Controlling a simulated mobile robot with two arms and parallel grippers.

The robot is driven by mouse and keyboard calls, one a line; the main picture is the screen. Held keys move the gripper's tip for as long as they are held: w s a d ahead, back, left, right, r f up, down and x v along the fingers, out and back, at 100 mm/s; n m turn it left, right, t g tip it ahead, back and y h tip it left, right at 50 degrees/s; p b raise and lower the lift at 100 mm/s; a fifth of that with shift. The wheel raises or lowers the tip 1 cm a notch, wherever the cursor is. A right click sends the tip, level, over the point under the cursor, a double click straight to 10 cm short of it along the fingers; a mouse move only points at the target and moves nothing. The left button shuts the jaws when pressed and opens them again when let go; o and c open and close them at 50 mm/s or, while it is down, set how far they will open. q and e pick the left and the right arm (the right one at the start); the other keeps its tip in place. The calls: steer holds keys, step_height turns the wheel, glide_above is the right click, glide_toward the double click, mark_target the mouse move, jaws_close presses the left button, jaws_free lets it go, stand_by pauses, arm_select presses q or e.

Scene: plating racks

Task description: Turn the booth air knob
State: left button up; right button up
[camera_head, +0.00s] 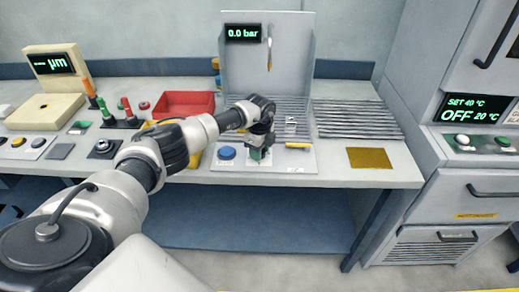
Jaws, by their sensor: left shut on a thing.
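The air booth (290,78) is a grey panel and base at the back middle of the bench, with a display (243,34) reading 0.0 bar. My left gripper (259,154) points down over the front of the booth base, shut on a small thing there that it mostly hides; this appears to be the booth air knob. A bit of green shows at the fingertips. A blue round button (227,153) sits just left of the gripper, and a yellow-handled piece (298,145) lies to its right. My right gripper is not in view.
A red tray (186,104), screwdriver-like tools in a stand and a µm gauge (52,64) stand left of the booth. A gold plate (369,158) and a slatted rack (355,119) lie right. An oven-like cabinet (470,165) reading OFF 20 °C stands at far right.

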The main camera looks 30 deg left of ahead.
arm_select(q)
steer(key=shift+r, duration=0.1)
steer(key=o, duration=0.9)
step_height(320, 180, up, 11)
steer(key=shift+f+b, duration=0.15)
steer(key=shift+b, duration=0.75)
